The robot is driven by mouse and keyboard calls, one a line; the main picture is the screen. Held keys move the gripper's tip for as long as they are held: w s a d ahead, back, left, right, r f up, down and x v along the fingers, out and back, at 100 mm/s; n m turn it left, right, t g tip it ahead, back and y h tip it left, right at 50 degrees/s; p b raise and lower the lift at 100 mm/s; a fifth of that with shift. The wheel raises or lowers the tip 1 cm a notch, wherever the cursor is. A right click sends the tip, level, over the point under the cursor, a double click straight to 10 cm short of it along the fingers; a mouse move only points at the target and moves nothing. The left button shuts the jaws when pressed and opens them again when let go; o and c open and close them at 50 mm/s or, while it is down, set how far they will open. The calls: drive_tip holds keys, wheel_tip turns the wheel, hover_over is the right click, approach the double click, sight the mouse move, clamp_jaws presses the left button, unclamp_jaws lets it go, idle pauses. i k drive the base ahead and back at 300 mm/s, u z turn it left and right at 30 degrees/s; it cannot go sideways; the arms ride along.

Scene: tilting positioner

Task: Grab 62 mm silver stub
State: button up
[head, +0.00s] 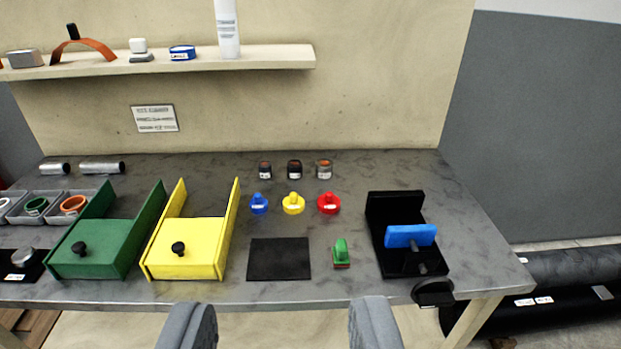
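Two silver cylindrical stubs lie on their sides at the back left of the grey table. The shorter stub (54,168) is at the left, and the longer stub (102,168) is just right of it, with a small gap between them. I see no readable size marks, so I cannot tell which is 62 mm. My gripper (281,312) is at the bottom of the view, in front of the table edge. Its two grey fingers are wide apart with nothing between them. It is far from both stubs.
Grey bins (50,204) with rings stand in front of the stubs. A green box (95,248) and a yellow box (186,248) with raised sides stand right of them. A shelf (200,65) overhangs the back. A black fixture (395,208) with a blue part is at the right.

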sight(323, 168)
drive_tip(key=z, duration=0.35)
drive_tip(key=i, duration=2.05)
drive_tip(key=u, duration=0.35)
